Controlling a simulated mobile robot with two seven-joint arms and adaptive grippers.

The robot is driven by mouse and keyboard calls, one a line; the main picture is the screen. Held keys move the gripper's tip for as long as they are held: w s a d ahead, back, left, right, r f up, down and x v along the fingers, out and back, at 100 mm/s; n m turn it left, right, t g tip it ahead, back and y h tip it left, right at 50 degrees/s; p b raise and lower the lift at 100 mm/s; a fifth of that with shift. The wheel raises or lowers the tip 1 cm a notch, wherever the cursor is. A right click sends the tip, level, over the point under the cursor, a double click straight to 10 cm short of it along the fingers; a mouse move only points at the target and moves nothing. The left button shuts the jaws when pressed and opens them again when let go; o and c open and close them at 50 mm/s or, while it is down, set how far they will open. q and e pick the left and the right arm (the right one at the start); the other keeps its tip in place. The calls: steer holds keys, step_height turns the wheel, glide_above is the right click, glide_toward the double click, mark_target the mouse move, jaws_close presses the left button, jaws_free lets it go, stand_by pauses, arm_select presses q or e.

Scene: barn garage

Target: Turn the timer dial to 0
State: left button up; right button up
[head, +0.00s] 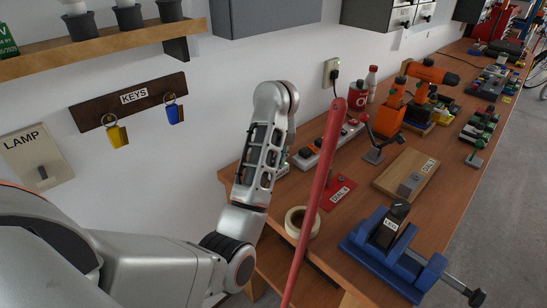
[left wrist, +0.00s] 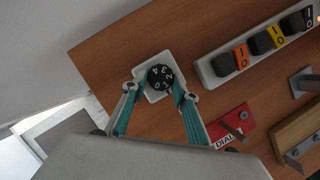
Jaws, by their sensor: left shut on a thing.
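The timer shows in the left wrist view as a white square base (left wrist: 150,95) with a round black dial (left wrist: 160,77) bearing white numerals. Some numerals are too small to read surely, and I cannot tell which one is set. The two teal fingers of my left gripper (left wrist: 159,84) reach to opposite sides of the dial and are closed on it. In the head view my left wrist and forearm stand over the wall end of the bench; they hide the fingers and most of the timer. My right gripper is in neither view.
A power strip (left wrist: 226,66) with coloured switches lies right of the timer. A red labelled plate (head: 338,193), a tape roll (head: 302,222) and a blue vise (head: 368,259) are on the bench. A long red bar (head: 317,190) crosses the head view. A shelf hangs at upper left.

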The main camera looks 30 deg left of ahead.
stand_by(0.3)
arm_select(q)
steer(key=o, duration=1.1)
